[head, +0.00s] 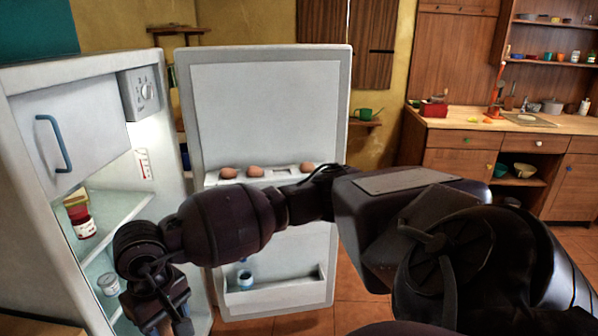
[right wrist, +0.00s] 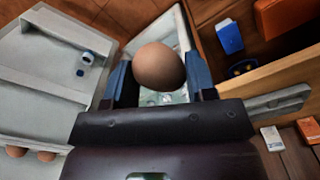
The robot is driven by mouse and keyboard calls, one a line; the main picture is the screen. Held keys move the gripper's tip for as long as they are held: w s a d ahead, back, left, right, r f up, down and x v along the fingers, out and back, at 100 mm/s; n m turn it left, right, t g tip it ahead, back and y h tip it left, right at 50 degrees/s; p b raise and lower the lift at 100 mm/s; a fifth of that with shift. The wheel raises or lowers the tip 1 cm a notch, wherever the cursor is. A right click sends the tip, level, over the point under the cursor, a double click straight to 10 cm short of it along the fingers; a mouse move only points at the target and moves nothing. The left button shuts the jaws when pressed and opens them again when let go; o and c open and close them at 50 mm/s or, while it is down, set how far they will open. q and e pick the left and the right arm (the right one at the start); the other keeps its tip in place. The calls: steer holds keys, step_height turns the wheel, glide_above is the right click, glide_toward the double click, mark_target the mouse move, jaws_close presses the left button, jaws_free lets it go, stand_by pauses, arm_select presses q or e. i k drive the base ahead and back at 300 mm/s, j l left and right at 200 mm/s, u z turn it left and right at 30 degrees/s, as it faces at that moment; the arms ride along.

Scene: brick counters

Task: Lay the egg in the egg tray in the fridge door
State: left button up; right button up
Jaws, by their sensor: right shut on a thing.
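My right arm reaches across the head view from the right. Its gripper (head: 166,318) points down at the lower left, in front of the open fridge. In the right wrist view the gripper (right wrist: 158,80) is shut on a brown egg (right wrist: 158,66), held between its two blue fingers. The egg is hidden in the head view. The egg tray (head: 283,174) runs across the inside of the open fridge door (head: 265,105). Several brown eggs sit in it, with a gap before the rightmost one (head: 307,168). My arm covers part of the door below. My left gripper is not in view.
The fridge (head: 30,150) stands open at left, with a red-and-white jar (head: 82,222) and a pale tin (head: 108,284) on its shelves. A lower door bin (head: 275,297) holds a small blue-and-white jar (head: 245,279). An open wooden drawer (right wrist: 270,75) shows in the right wrist view.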

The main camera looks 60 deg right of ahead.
mark_target(282, 178)
steer(key=l+z, duration=0.15)
steer(key=l, duration=0.2)
steer(key=i+l+z, duration=0.2)
steer(key=l, duration=0.15)
steer(key=i+l, duration=0.1)
steer(key=l, duration=0.25)
steer(key=i+l, duration=0.1)
steer(key=l, duration=0.3)
